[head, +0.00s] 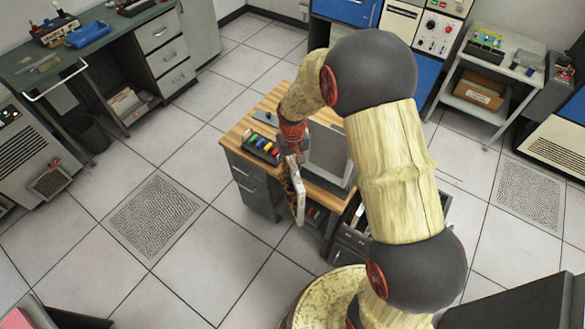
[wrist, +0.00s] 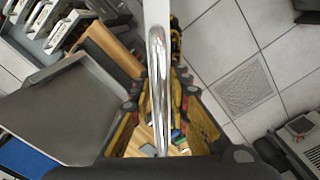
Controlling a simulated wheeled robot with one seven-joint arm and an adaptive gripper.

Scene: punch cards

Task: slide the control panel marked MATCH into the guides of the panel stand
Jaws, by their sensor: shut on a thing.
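My gripper (head: 293,172) hangs beside the front edge of the wooden-topped desk (head: 235,133). It is shut on a pale, flat panel (head: 300,207), which hangs upright and edge-on. In the wrist view, the panel's edge and chrome handle (wrist: 157,75) run between my yellow-and-black fingers (wrist: 160,125). No MATCH marking is readable on it. A grey upright thing (head: 328,150) stands on the desk, partly hidden by my arm; it may be the panel stand. A broad grey surface (wrist: 65,105) fills the left of the wrist view. I cannot make out the guides.
A dark tray with colored pieces (head: 262,147) sits on the desk's left part. An open drawer with pale framed items (wrist: 65,25) shows in the wrist view. The tiled floor (head: 170,265) left of the desk is clear. A green-topped workbench (head: 90,45) stands at the upper left.

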